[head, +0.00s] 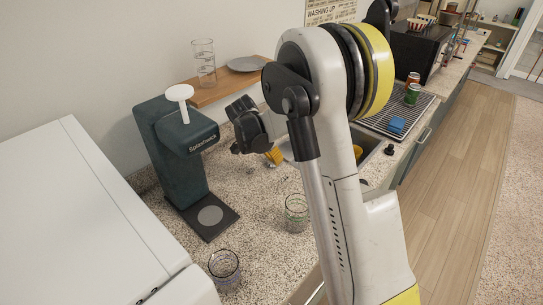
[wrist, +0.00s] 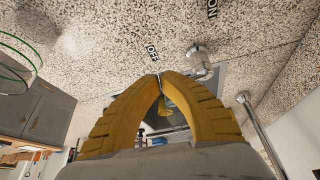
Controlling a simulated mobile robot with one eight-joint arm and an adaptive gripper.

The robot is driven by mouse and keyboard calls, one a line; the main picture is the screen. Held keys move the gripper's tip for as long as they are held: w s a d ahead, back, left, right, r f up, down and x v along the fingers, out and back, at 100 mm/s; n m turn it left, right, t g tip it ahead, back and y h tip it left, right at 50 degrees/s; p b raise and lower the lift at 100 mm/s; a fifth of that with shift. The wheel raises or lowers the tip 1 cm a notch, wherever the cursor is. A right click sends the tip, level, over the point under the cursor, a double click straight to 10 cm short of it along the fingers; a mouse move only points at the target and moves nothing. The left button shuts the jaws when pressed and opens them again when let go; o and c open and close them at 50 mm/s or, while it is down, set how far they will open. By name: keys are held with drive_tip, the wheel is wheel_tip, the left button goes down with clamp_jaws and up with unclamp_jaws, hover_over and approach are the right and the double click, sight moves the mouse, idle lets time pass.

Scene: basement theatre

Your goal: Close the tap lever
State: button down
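In the wrist view a short chrome lever-like fitting (wrist: 201,62) stands on the speckled counter, between printed OFF and ON labels. I take it to be the tap lever. A chrome pipe (wrist: 262,132), probably the tap spout, is at the right. My gripper (wrist: 159,76) has its yellow fingers together at the tips, with nothing seen held. The tips appear left of the lever, apart from it, near the OFF label. In the head view my gripper (head: 274,156) is over the counter by the sink; my arm hides the tap there.
A green Splashneck dispenser (head: 178,160) with a white top stands left of my gripper. Glasses (head: 225,268) (head: 297,212) stand on the counter. A wooden shelf (head: 215,88) holds a tall glass. A drying rack (head: 400,117) with cans and a blue sponge lies beyond the sink.

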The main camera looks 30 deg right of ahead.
drive_tip(key=x, duration=0.4)
drive_tip(key=shift+b, duration=0.4)
drive_tip(key=shift+d+f+n, duration=0.1)
drive_tip(key=shift+d+n, duration=0.3)
drive_tip(key=shift+n, duration=0.1)
drive_tip(key=shift+s+d+t+b, duration=0.1)
drive_tip(key=shift+d+t+b, duration=0.25)
drive_tip(key=shift+d, duration=0.15)
